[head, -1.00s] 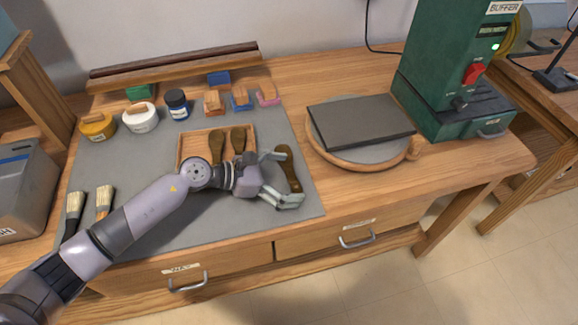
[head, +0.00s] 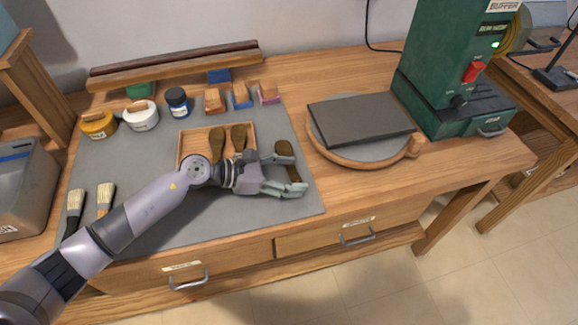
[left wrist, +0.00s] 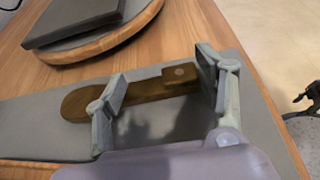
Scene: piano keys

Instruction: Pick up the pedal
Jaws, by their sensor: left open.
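A brown pedal (head: 292,173) lies on the grey mat near its right edge. My left gripper (head: 299,170) is open over it, with one finger toward each end, and partly hides it. In the left wrist view the pedal (left wrist: 150,92) runs across the gap of the gripper (left wrist: 162,82). The left finger covers part of its rounded wide end, and its narrow end with a light round spot is near the right finger. I cannot tell whether either finger touches it. My right gripper is not in view in the head view.
Two similar brown pedals (head: 217,143) (head: 238,138) lie in a wooden tray (head: 187,150) left of the gripper. A round wooden stand with a dark slab (head: 360,118) is close on the right. Jars and blocks line the mat's back; brushes (head: 105,197) lie left.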

